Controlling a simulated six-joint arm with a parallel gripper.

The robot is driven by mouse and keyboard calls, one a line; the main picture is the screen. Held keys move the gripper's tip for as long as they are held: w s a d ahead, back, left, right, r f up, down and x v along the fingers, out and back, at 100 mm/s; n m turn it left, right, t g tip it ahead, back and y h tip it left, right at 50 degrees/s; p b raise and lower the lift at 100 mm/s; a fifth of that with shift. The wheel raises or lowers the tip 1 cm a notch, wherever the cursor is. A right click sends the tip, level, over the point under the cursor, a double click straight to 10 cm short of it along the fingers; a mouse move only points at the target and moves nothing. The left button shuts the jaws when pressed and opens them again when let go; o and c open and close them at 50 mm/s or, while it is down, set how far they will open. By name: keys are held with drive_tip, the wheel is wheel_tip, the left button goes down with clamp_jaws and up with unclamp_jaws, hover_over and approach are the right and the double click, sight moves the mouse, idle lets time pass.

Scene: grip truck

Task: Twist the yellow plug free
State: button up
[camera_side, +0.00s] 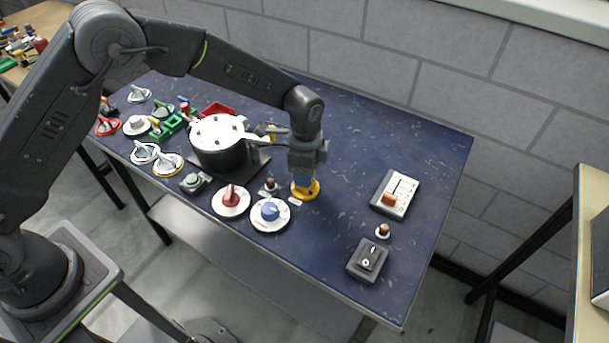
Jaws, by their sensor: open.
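The yellow plug (305,190) sits on the blue table, right of the pot; only its round yellow base shows clearly. My gripper (303,176) points straight down right over it, and its fingers hide most of the plug's upper part. The gripper is open. Whether the fingers touch the plug cannot be told from this view.
A blue knob (270,211) and a red knob (231,196) on white discs stand close by on the left. A black pot with a white lid (218,132) stands behind them. A switch box (394,195) and a black rocker switch (368,259) lie to the right.

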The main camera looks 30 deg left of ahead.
drive_tip(key=shift+r, duration=3.75)
drive_tip(key=shift+a+r, duration=0.1)
drive_tip(key=shift+r, duration=0.1)
drive_tip(key=s+a+r+n+t, duration=0.1)
drive_tip(key=s+a+r+n, duration=0.4)
drive_tip(key=r, duration=0.3)
drive_tip(key=s+a+r+n+t, duration=0.2)
drive_tip(key=s+a+r, duration=0.35)
drive_tip(key=r, duration=0.25)
drive_tip(key=s+a+n+t, duration=0.1)
drive_tip(key=s+a+n, duration=0.2)
drive_tip(key=s, duration=0.5)
drive_tip(key=s+a+r+n+t, duration=0.1)
drive_tip(key=s+a+n, duration=0.2)
drive_tip(key=s, duration=0.5)
drive_tip(key=shift+s+r+n+t, duration=0.15)
drive_tip(key=shift+s+n+t, duration=0.2)
drive_tip(key=shift+n, duration=0.15)
